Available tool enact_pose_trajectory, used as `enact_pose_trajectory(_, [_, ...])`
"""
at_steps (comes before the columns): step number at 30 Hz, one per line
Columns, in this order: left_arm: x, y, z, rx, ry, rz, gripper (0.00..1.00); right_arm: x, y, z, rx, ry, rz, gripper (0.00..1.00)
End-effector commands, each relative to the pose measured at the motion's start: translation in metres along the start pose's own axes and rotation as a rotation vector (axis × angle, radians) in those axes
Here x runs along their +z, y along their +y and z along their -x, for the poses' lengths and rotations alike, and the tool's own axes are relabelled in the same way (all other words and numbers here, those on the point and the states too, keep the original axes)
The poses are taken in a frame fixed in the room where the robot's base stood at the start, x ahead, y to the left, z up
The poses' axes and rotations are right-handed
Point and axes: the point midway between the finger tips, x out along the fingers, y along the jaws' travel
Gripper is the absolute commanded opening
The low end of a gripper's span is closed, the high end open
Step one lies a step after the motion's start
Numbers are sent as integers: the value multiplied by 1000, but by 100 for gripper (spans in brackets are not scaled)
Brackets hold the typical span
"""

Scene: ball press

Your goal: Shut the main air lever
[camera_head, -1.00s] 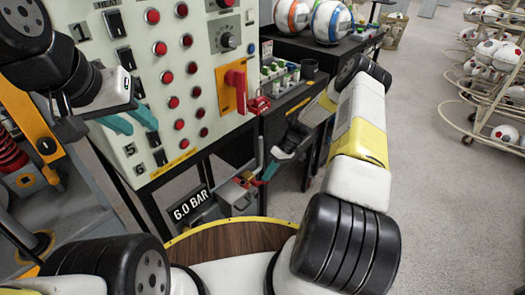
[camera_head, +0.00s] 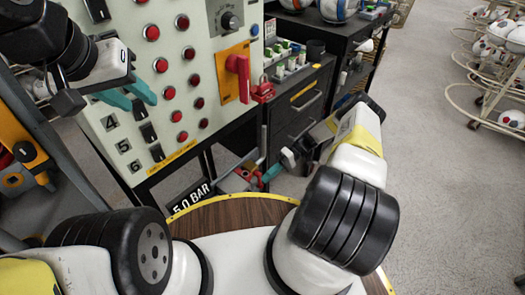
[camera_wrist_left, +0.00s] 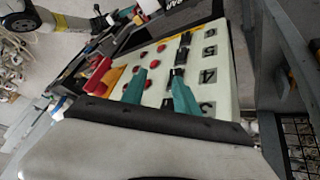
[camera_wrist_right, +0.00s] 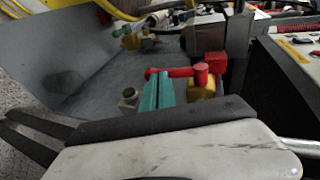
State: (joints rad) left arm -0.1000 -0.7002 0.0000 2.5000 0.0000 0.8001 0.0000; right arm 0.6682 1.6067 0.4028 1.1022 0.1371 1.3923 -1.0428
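The main air lever appears to be the red handle (camera_wrist_right: 184,72) on a yellow valve body (camera_wrist_right: 202,88) in the right wrist view. In the head view this red and yellow valve (camera_head: 249,175) sits low, below the button panel. My right gripper (camera_wrist_right: 160,76) has its teal fingers closed together, with the tips at the red handle; whether they touch it I cannot tell. It also shows in the head view (camera_head: 272,172). My left gripper (camera_head: 130,92) is open and empty in front of the panel, its fingers apart in the left wrist view (camera_wrist_left: 160,80).
The button panel (camera_head: 178,72) carries red buttons and a larger red switch handle (camera_head: 238,75) on an orange plate. A sign (camera_head: 190,197) reads 5.0 BAR. A dark drawer bench (camera_head: 300,100) stands right of the panel. Ball racks (camera_head: 490,75) are farther right, beyond open floor.

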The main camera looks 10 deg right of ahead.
Motion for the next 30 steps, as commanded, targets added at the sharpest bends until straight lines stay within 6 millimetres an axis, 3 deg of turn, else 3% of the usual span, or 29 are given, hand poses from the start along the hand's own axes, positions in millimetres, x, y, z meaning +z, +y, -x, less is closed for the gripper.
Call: enact_pose_trajectory(30, [0, 0, 0, 0, 0, 0, 36, 4, 4, -10, -2, -7, -2, 0])
